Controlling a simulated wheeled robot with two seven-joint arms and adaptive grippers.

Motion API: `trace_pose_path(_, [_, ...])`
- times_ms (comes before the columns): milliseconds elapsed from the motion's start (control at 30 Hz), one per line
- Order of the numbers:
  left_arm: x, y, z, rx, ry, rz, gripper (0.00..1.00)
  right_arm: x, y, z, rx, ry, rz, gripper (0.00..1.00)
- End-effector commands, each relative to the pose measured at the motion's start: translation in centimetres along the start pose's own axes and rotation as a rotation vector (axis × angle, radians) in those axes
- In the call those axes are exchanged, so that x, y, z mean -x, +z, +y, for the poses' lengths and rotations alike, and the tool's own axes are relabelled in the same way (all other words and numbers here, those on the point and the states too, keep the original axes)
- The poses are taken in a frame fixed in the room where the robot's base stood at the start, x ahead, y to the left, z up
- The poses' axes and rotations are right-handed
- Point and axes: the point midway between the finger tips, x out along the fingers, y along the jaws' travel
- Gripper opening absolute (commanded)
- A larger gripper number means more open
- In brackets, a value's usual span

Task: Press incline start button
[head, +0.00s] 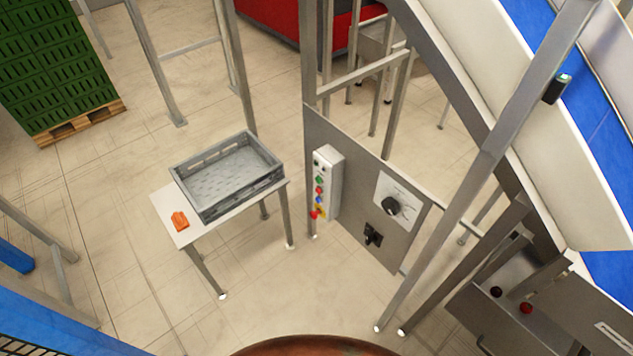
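A narrow light-grey control box (328,170) is fixed to the left part of a grey metal panel (350,165). It carries a column of small buttons: a green button (319,180), a red one (319,190), a blue one (320,199) and a yellow spot low down. A red knob (314,214) sticks out near its bottom. The labels are too small to read, so I cannot tell which is the incline start button. Neither of my grippers is in view.
A white table (174,217) with a grey crate (228,203) and an orange object (180,221) stands left of the panel. A black rotary switch (391,206) and a black handle (373,235) sit on the panel. Conveyor frame legs stand at right. Floor before the panel is clear.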

Motion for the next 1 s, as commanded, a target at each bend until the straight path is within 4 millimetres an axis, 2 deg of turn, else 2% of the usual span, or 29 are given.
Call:
trace_pose_path(67, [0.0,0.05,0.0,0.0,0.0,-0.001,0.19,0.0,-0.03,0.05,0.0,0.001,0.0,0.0])
trace_pose_path(333, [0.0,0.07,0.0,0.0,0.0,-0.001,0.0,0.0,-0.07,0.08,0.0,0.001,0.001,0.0])
trace_pose_path(1000, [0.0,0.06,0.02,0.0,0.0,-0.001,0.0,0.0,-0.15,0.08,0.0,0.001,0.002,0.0])
